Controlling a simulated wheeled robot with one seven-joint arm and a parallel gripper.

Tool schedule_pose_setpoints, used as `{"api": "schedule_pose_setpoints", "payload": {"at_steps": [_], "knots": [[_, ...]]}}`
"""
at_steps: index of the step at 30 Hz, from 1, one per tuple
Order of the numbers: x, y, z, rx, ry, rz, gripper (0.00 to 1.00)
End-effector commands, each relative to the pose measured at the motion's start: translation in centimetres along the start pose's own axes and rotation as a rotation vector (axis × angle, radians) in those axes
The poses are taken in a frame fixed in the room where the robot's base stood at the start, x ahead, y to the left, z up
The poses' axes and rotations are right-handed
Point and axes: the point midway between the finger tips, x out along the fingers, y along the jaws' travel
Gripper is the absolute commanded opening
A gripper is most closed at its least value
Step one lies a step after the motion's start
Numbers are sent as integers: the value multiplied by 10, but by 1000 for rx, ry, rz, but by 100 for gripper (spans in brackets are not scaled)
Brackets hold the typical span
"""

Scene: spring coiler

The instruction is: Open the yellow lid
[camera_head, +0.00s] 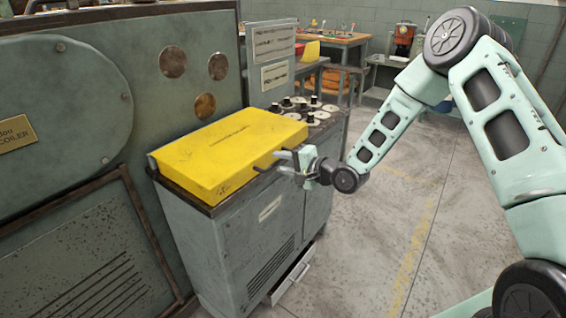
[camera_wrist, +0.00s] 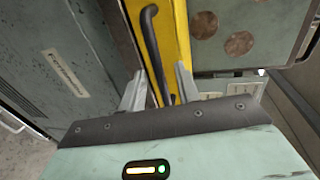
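The yellow lid (camera_head: 225,150) lies closed and flat on top of the grey-green cabinet (camera_head: 235,240). Its side also shows in the wrist view (camera_wrist: 178,28). A dark bar handle (camera_wrist: 151,40) stands off the lid's front side. My gripper (camera_head: 280,160) is at the lid's front edge, near its right end. In the wrist view, my gripper's two fingers (camera_wrist: 160,85) are apart, with the handle running between them. Gaps show between the handle and the fingers, so I see no grip on it.
Several knobs and dials (camera_head: 302,108) sit on the cabinet top beyond the lid. A large green machine panel (camera_head: 110,100) rises behind and left of the lid. A low drawer (camera_head: 291,276) sticks out at the cabinet's base. The floor (camera_head: 400,220) to the right is clear.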

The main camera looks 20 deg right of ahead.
Motion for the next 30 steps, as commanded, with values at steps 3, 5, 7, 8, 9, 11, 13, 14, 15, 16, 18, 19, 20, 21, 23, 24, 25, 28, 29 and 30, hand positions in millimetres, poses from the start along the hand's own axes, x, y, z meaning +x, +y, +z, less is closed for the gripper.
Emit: {"api": "schedule_pose_setpoints", "payload": {"at_steps": [3,5,7,8,9,11,13,14,15,16,18,19,20,21,23,24,25,28,29,30], "knots": [[0,0,0,0,0,0,32],[0,0,0,0,0,0,32],[0,0,0,0,0,0,27],[0,0,0,0,0,0,19],[0,0,0,0,0,0,7],[0,0,0,0,0,0,0],[0,0,0,0,0,0,0],[0,0,0,-1,0,0,0],[0,0,0,-1,0,0,0],[0,-1,0,-1,0,1,0],[-1,-3,0,-1,0,5,0],[-1,-4,0,-1,0,7,0],[-2,-6,0,-1,0,10,0],[-2,-10,0,-1,1,16,0],[-4,-15,0,-1,1,28,0],[-5,-20,0,-2,1,39,0],[-5,-24,0,-2,1,47,0],[-8,-39,0,-2,0,86,0],[-9,-45,0,-2,0,99,0],[-10,-52,0,-2,1,119,0]]}}
